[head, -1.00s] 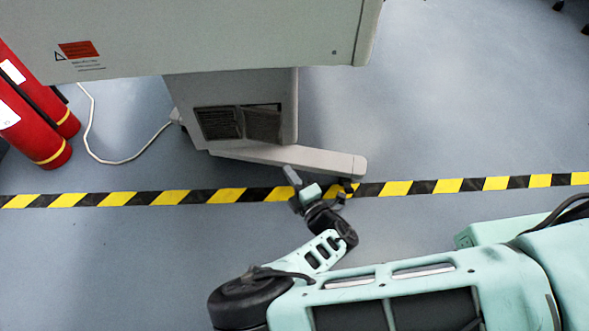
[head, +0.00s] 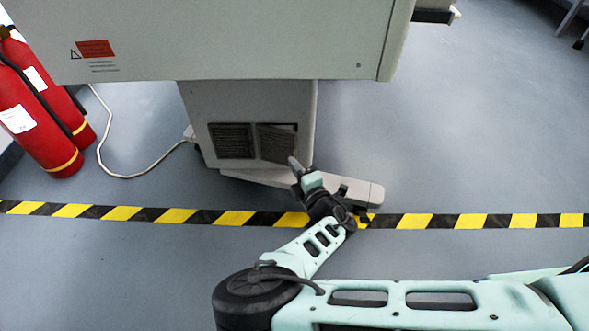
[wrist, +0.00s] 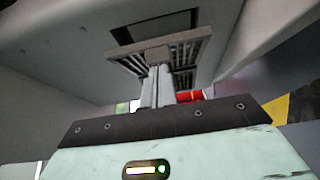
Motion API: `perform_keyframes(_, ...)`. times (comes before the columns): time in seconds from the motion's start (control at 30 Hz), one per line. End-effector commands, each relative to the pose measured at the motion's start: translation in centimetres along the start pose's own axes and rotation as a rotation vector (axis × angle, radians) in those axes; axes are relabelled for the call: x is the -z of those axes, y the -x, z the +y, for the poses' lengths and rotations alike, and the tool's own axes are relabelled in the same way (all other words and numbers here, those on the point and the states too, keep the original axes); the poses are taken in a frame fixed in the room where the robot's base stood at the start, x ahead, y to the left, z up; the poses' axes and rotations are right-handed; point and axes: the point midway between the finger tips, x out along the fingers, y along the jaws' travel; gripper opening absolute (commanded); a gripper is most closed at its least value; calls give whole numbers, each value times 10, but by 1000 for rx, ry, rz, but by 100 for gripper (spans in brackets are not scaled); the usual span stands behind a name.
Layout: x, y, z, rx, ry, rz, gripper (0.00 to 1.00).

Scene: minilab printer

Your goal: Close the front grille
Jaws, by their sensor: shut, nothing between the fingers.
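The front grille (head: 276,144) is the right one of two slatted panels low on the printer's pale column. It stands ajar, with a dark gap along its top right. In the wrist view the grille (wrist: 193,48) shows edge-on and tilted, standing out from the pale housing, with a dark opening behind it. My gripper (head: 294,162) is shut and empty, at the grille's lower right corner. In the wrist view my gripper's fingers (wrist: 158,76) reach up to the grille; I cannot tell if they touch it.
A second grille (head: 231,140) sits flush to the left. The printer's foot (head: 345,190) juts out below, close to my wrist. The printer body (head: 230,45) overhangs above. Red fire extinguishers (head: 42,110) and a white cable (head: 130,175) are at the left.

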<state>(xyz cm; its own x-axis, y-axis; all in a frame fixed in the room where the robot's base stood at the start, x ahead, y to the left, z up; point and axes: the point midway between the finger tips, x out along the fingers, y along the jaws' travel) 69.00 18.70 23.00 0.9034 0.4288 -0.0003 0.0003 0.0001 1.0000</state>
Motion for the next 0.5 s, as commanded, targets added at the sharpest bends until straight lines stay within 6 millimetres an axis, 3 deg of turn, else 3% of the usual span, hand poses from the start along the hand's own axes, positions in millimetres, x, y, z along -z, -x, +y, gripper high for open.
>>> perform_keyframes(0.17,-5,-2,2,-1,3,18,0)
perform_keyframes(0.5,-36,-19,3,0,-1,224,0)
